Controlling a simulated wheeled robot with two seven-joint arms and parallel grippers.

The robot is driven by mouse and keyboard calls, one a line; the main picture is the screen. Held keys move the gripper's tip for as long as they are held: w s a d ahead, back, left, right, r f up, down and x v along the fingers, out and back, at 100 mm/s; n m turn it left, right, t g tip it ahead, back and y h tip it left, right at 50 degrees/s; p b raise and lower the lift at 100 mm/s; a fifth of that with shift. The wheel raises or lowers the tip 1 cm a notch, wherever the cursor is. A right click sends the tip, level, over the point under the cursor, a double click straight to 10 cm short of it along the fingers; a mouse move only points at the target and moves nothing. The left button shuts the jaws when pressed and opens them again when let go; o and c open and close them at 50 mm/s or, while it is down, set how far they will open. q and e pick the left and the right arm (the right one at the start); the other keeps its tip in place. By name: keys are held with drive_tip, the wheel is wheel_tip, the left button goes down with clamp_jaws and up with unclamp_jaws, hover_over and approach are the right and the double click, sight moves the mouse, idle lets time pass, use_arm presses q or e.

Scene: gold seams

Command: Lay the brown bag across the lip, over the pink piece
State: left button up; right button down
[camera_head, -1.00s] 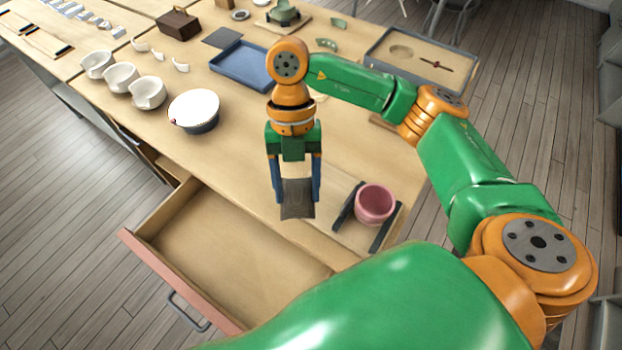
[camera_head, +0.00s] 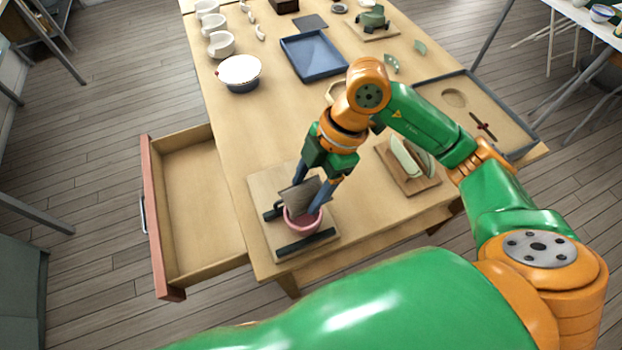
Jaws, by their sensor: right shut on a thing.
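The brown bag (camera_head: 299,195) is a flat, dark grey-brown piece. My right gripper (camera_head: 309,194) is shut on it and holds it tilted at the pink cup. The pink cup (camera_head: 302,221) stands between two dark rails on a pale board (camera_head: 262,190). The bag covers part of the cup's opening and rim. I cannot tell whether the bag touches the lip, and no separate pink piece can be made out. My left gripper is not in view.
An open drawer (camera_head: 195,205) juts out left of the board. A white-topped bowl (camera_head: 239,72), a blue tray (camera_head: 313,56) and a board with pale green shards (camera_head: 408,165) stand farther back. A sand tray (camera_head: 480,118) is at the right.

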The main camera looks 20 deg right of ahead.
drive_tip(key=shift+a+f, duration=0.15)
drive_tip(key=shift+f, duration=0.1)
drive_tip(key=f+b, duration=0.1)
drive_tip(key=a+f+b, duration=0.1)
drive_tip(key=w+f+b, duration=0.1)
drive_tip(key=shift+a, duration=0.25)
use_arm(q)
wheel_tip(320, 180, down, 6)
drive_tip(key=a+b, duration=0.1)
drive_tip(key=b, duration=0.1)
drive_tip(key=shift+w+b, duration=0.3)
drive_tip(key=shift+b, duration=0.05)
use_arm(e)
drive_tip(key=f, duration=0.3)
drive_tip(key=shift+s+d, duration=0.15)
drive_tip(key=shift+d, duration=0.1)
drive_tip(key=shift+r, duration=0.1)
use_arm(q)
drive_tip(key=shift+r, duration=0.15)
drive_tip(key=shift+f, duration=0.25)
use_arm(e)
drive_tip(key=shift+f, duration=0.4)
